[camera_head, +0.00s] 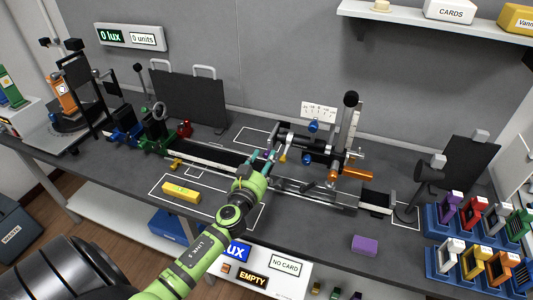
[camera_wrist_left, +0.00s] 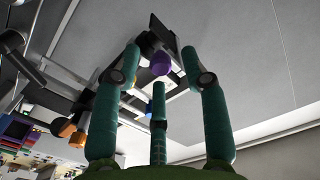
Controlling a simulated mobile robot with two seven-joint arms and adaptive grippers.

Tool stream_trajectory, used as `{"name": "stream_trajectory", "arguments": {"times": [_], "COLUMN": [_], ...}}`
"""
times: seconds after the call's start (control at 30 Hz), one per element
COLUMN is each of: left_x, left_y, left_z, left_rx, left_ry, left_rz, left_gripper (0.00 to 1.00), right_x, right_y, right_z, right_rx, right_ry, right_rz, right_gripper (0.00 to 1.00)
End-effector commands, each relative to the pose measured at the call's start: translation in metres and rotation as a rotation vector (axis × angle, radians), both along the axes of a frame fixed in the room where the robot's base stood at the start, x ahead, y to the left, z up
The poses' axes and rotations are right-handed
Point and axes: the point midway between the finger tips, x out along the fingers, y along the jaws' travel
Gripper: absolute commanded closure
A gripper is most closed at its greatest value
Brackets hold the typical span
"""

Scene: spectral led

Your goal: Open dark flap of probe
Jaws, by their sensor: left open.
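My left gripper (camera_head: 268,158) reaches over the bench to the middle of the optical rail. Its teal fingers are spread open in the left wrist view (camera_wrist_left: 158,75). A purple knob (camera_wrist_left: 161,63) shows between the fingertips there, under a dark plate-like part (camera_wrist_left: 154,38), probably the probe's dark flap. Nothing is clearly gripped, and I cannot tell whether a finger touches the knob. In the head view the fingers hide most of this spot, and whether the flap is open or shut cannot be told. My right gripper is not in view.
The rail assembly (camera_head: 330,180) with blue and orange knobs stands right of the gripper. A yellow block (camera_head: 181,191) and a purple block (camera_head: 364,245) lie near the front. A dark panel (camera_head: 190,98) stands behind. Coloured card holders (camera_head: 475,262) crowd the right end.

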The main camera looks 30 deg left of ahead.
Motion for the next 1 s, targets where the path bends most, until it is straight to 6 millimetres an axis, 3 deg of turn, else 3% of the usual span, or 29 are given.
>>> {"name": "stream_trajectory", "arguments": {"times": [0.2, 0.5, 0.53, 0.6, 0.63, 1.0], "left_x": [0.021, 0.024, 0.024, 0.024, 0.024, 0.024], "left_y": [0.006, 0.006, 0.006, 0.006, 0.006, 0.007], "left_z": [0.000, 0.000, 0.000, 0.000, 0.000, -0.001], "left_rx": [0.001, -0.001, -0.001, -0.001, -0.001, 0.016], "left_ry": [0.001, 0.000, 0.000, 0.000, 0.000, 0.005], "left_rz": [0.002, 0.001, 0.001, 0.001, 0.001, 0.002], "left_gripper": [0.56, 0.56, 0.64, 0.92, 1.00, 1.00], "right_x": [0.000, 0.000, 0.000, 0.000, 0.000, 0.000], "right_y": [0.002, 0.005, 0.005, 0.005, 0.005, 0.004], "right_z": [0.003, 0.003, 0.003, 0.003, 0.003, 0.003], "right_rx": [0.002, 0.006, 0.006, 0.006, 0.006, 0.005], "right_ry": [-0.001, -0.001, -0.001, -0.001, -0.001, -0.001], "right_rz": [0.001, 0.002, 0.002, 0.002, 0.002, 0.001], "right_gripper": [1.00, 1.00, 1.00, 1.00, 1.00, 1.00]}}
